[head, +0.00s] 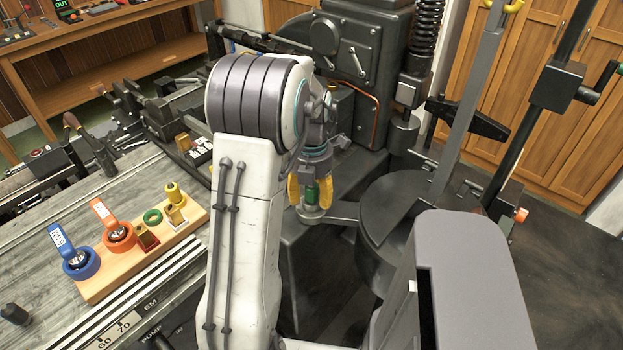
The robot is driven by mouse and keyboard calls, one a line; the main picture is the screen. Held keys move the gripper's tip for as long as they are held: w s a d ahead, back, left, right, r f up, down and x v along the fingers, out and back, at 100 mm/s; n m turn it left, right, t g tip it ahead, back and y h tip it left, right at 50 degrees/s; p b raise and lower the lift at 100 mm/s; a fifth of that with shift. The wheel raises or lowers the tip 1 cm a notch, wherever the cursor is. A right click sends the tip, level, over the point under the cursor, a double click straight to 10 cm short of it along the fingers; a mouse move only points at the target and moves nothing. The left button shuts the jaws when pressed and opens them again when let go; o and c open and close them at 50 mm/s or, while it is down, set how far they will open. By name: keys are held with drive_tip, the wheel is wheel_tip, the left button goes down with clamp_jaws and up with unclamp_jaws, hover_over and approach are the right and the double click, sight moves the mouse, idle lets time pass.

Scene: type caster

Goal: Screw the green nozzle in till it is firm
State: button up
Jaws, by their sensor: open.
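The green nozzle (311,194) stands upright on a round grey metal seat (311,214) on the machine's arm, in the middle of the head view. My gripper (311,197) comes down from above with its yellow fingers on either side of the nozzle. The fingers are open around it. Whether either finger touches it cannot be told. The nozzle's top is hidden by my gripper, and its lower end meets the seat, so its thread does not show.
A wooden block (100,285) at the left holds a blue ring (80,264), an orange ring (119,237), a green ring (152,216) and brass pieces. The dark casting machine (368,60) rises behind my gripper. A round dark pot (400,215) stands close on the right.

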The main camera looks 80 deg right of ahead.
sight(311, 190)
wheel_tip(311, 190, up, 10)
drive_tip(key=shift+o, duration=0.6)
wheel_tip(311, 190, up, 2)
drive_tip(key=shift+r+p, duration=0.1)
drive_tip(key=shift+p, duration=0.35)
drive_tip(key=shift+a+r+y+p, duration=0.3)
drive_tip(key=shift+a+y+p, duration=0.15)
drive_tip(key=shift+p, duration=0.8)
drive_tip(key=f+m, duration=0.1)
drive_tip(key=m, duration=0.2)
drive_tip(key=f+m, duration=0.2)
drive_tip(key=m, duration=0.2)
drive_tip(key=f+m, duration=0.2)
drive_tip(key=m, duration=0.1)
drive_tip(key=shift+a, duration=0.2)
drive_tip(key=m, duration=0.2)
drive_tip(key=d+m+h, duration=0.1)
drive_tip(key=m, duration=0.1)
drive_tip(key=shift+s, duration=0.1)
drive_tip(key=shift+d+m, duration=0.1)
drive_tip(key=shift+m, duration=0.9)
drive_tip(key=shift+f+p, duration=0.45)
drive_tip(key=shift+f, duration=3.25)
